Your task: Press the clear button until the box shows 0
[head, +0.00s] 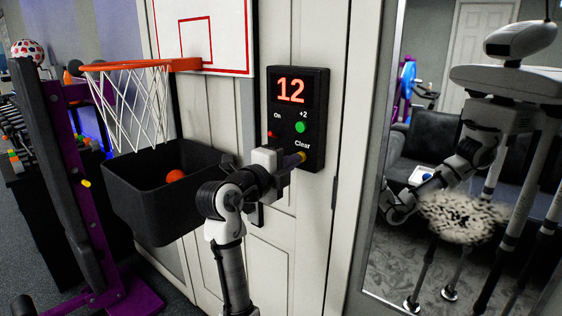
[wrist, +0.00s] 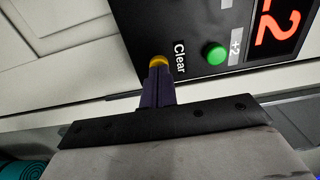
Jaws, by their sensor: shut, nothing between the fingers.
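The black score box (head: 317,120) hangs on the white door panel and shows 12 in red digits (head: 291,91). Its yellow clear button (head: 302,156) is at the lower right, under the word Clear. My gripper (head: 298,159) is shut and empty, with its tips at the clear button. In the wrist view the fingertips (wrist: 158,72) overlap the lower edge of the yellow button (wrist: 158,61); I cannot tell whether it is pushed in. The green +2 button (head: 300,127) sits above it.
A basketball hoop (head: 140,66) and a black bin (head: 130,188) with an orange ball (head: 175,176) stand left of my arm. A mirror (head: 388,150) stands to the right and reflects me.

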